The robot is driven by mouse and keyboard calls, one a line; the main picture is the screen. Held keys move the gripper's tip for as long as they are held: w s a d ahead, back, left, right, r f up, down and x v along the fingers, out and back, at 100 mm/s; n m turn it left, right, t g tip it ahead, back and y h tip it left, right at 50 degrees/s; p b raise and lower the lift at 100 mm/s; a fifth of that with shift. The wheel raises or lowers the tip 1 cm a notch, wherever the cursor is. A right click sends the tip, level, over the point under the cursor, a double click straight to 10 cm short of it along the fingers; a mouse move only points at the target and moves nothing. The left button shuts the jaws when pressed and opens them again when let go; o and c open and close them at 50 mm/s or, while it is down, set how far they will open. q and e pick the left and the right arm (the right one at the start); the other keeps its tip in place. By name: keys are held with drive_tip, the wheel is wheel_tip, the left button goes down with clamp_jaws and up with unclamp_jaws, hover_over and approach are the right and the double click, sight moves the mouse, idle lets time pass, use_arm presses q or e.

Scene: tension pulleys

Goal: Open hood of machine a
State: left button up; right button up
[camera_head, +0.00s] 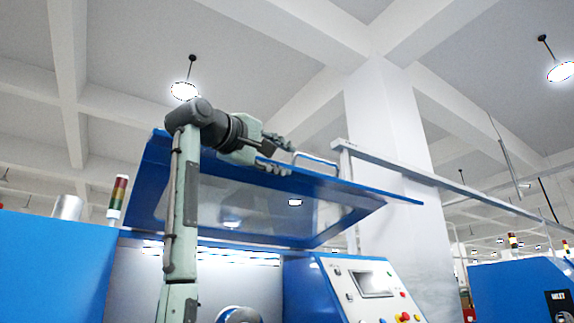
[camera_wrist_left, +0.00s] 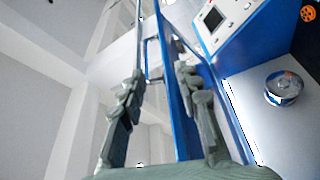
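The hood (camera_head: 330,180) of the machine is a blue frame with a see-through window, and it stands raised and tilted above the machine body in the head view. A pale metal handle (camera_head: 317,158) sits on its upper front edge. My left gripper (camera_head: 280,156) is at this edge, just left of the handle. In the left wrist view the fingers of my left gripper (camera_wrist_left: 158,95) are spread apart. The blue hood edge (camera_wrist_left: 172,90) runs between them, with the handle (camera_wrist_left: 150,58) beyond the tips. I cannot tell whether a finger touches the hood. My right gripper is not in view.
A control panel (camera_head: 370,285) with a screen and buttons is right of the opening under the hood. A signal lamp (camera_head: 117,195) stands at the left. A white pillar (camera_head: 390,130) and a rail (camera_head: 440,180) are behind. Another blue machine (camera_head: 515,290) is at far right.

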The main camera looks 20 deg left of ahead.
use_arm(q)
drive_tip(key=v, duration=0.2)
drive_tip(key=shift+s+r+b, duration=0.25)
drive_tip(key=shift+s+b, duration=0.1)
drive_tip(key=shift+c, duration=0.3)
